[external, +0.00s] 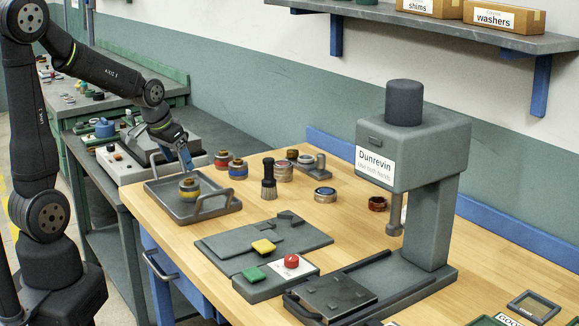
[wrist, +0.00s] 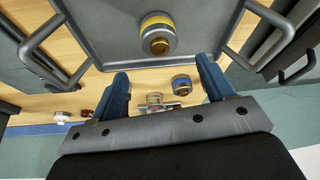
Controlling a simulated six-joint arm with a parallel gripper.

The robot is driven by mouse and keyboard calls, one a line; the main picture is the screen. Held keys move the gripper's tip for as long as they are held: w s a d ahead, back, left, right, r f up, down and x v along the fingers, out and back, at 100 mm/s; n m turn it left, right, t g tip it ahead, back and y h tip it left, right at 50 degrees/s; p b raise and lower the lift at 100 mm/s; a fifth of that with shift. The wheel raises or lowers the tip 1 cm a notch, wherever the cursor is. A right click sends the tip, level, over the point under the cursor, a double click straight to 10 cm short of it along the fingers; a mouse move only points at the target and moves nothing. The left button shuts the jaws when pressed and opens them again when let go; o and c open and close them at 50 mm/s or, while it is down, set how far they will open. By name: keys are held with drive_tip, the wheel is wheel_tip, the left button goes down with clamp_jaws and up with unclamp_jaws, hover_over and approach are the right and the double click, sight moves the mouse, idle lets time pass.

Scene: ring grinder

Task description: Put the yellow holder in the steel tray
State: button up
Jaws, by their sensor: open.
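The yellow holder (external: 189,188), a steel cylinder with a yellow band and a brass-coloured knob on top, stands upright inside the steel tray (external: 163,213). The tray is shallow and grey with raised loop handles, at the left end of the wooden bench. In the wrist view the yellow holder (wrist: 157,36) sits on the bare tray floor (wrist: 105,28). My gripper (external: 190,167) is above the tray, close over the holder. In the wrist view its two blue fingers (wrist: 162,72) are spread apart with nothing between them, clear of the holder.
A red-banded holder (external: 221,160) and a blue-banded holder (external: 237,169) stand just behind the tray. A brush (external: 268,182) stands upright to the right.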

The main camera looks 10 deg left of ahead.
sight(188, 180)
drive_tip(key=shift+v, duration=1.8)
drive_tip(key=x, duration=1.2)
drive_tip(key=shift+f, duration=0.15)
drive_tip(key=shift+s, duration=0.1)
